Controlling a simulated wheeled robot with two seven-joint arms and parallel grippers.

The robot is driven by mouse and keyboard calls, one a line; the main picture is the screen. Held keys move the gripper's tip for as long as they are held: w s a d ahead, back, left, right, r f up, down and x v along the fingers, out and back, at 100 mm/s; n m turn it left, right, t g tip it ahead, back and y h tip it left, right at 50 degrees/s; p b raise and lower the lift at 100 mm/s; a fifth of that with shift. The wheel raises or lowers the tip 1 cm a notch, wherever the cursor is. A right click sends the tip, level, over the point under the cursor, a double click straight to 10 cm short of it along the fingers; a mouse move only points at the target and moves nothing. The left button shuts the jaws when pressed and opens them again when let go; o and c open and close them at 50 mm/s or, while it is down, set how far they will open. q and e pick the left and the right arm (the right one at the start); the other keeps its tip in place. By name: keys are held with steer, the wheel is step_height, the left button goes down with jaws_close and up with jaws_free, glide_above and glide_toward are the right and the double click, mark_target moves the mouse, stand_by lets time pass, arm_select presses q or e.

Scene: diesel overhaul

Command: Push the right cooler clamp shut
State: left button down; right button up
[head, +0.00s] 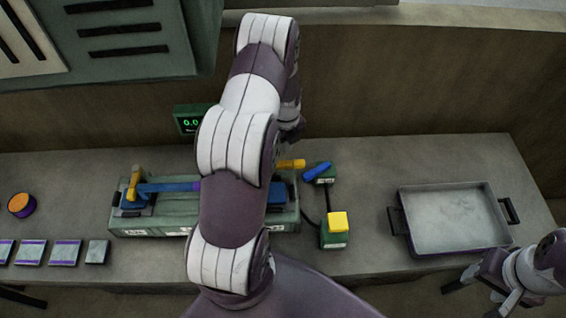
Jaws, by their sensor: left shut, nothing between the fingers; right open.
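The cooler fixture is a long green base (155,222) on the bench, with a blue bar (165,187) across it. My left arm hides its middle. The right clamp's yellow handle (291,164) sticks out sideways to the right from behind my arm; its pivot is hidden. The left clamp (134,182), orange-yellow, stands up at the left end. My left gripper (294,136) is shut and empty, mostly hidden behind its own arm, just above the right handle in the picture; contact cannot be told. My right gripper (478,288) is open and empty at the lower right, before the bench.
A blue-handled part (317,171) on a small green block and a yellow button on a green box (334,239) stand right of the fixture. A grey tray (455,217) lies farther right. A green display (190,120) stands behind. A purple-orange cup (21,205) is at left.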

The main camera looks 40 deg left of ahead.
mark_target(287, 167)
arm_select(q)
steer(key=shift+f+b, duration=2.7)
steer(key=shift+f, duration=1.25)
steer(key=shift+r, duration=0.25)
steer(key=shift+s, duration=0.1)
steer(key=shift+s+d+p, duration=0.15)
steer(key=shift+d+p, duration=0.1)
steer(key=shift+p, duration=0.05)
steer(key=shift+s+d+p, duration=0.3)
steer(key=shift+s+d, duration=0.05)
steer(key=shift+d, duration=0.25)
steer(key=shift+s+f, duration=0.1)
steer(key=shift+f, duration=0.1)
